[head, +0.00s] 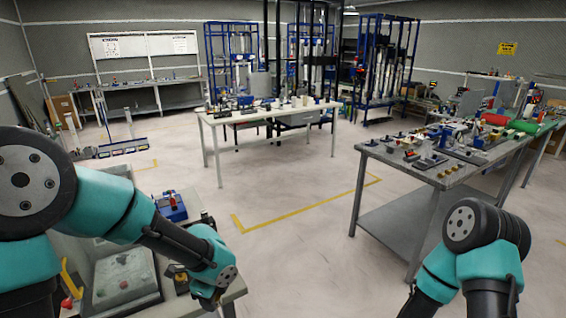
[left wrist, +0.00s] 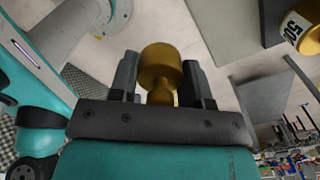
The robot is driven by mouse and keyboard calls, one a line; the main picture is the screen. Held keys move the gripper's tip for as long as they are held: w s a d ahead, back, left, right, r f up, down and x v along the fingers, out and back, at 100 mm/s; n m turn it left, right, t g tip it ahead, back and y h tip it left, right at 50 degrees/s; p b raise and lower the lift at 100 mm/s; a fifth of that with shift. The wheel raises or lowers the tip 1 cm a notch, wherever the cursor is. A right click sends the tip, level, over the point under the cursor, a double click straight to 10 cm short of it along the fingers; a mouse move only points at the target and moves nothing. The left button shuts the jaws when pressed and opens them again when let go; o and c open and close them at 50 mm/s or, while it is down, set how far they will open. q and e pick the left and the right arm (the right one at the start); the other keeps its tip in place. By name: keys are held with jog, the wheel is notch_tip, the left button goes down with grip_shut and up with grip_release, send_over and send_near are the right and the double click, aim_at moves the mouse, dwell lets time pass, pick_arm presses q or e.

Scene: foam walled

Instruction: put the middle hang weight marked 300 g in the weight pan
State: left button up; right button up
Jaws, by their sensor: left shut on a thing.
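My left gripper (head: 209,298) hangs over the near-left bench in the head view, with its fingertips near the bottom edge. In the left wrist view, the left gripper (left wrist: 158,78) is shut on a brass hang weight (left wrist: 160,60), with a round head and narrower neck between the two dark fingers. No marking shows on this weight. Another brass weight (left wrist: 299,30) with a white label that seems to read 500 is at the upper right of the left wrist view, apart from the gripper. I cannot pick out the weight pan. My right gripper is out of view.
The near-left bench holds a walled grey tray (head: 128,275) and a blue device (head: 171,206) behind my left arm. A cluttered bench (head: 375,152) stands at the right. Another table (head: 207,119) stands farther back. Open floor (head: 300,225) lies between them.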

pick_arm(q)
jog(key=w+d+f+n, duration=0.4)
jog(key=w+d+f, duration=0.2)
jog(key=w+d, duration=0.45)
jog(key=w+d+f+n, duration=0.3)
jog(key=w+f+n, duration=0.5)
jog(key=n, duration=0.8)
jog(key=shift+w+f, duration=0.2)
jog(key=shift+f, duration=1.3)
jog(key=shift+r+n, duration=0.1)
jog(key=shift+n, duration=0.2)
